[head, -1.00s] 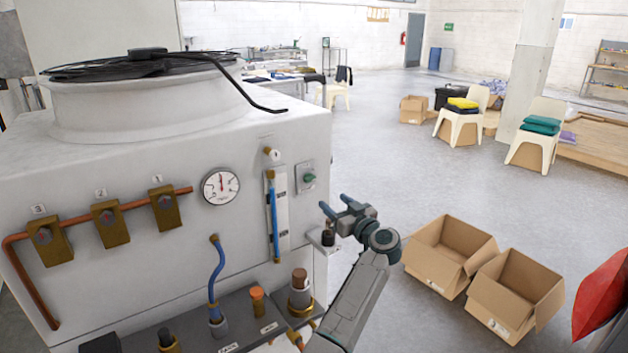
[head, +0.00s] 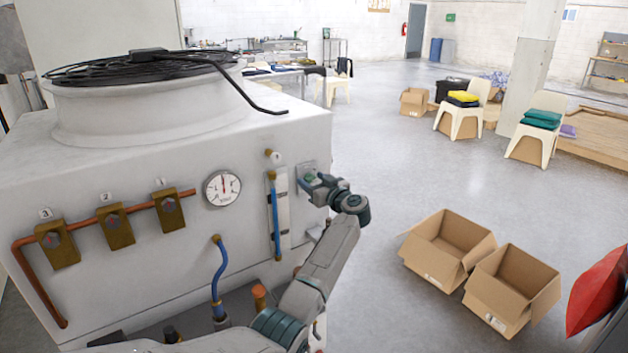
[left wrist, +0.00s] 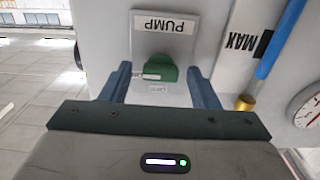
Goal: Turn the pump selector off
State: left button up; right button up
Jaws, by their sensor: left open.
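The pump selector is a green knob on a grey plate; it shows in the left wrist view (left wrist: 160,70) and in the head view (head: 309,178), where my gripper partly covers it. The plate (left wrist: 165,24) reads PUMP, upside down in the left wrist view. My left gripper (left wrist: 160,85) is open, with one blue finger on each side of the knob. I cannot tell whether the fingers touch it. In the head view my left gripper (head: 313,185) is at the machine's front right corner. My right gripper is not in view.
The white machine (head: 120,240) carries a gauge (head: 222,188), a blue level tube (head: 275,220) marked MAX left of the selector, and three brass valves on a copper pipe (head: 35,285). Open cardboard boxes (head: 450,245) stand on the floor at right.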

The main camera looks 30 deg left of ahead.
pick_arm(q)
jog(key=c, duration=0.9)
jog(key=shift+c, duration=0.3)
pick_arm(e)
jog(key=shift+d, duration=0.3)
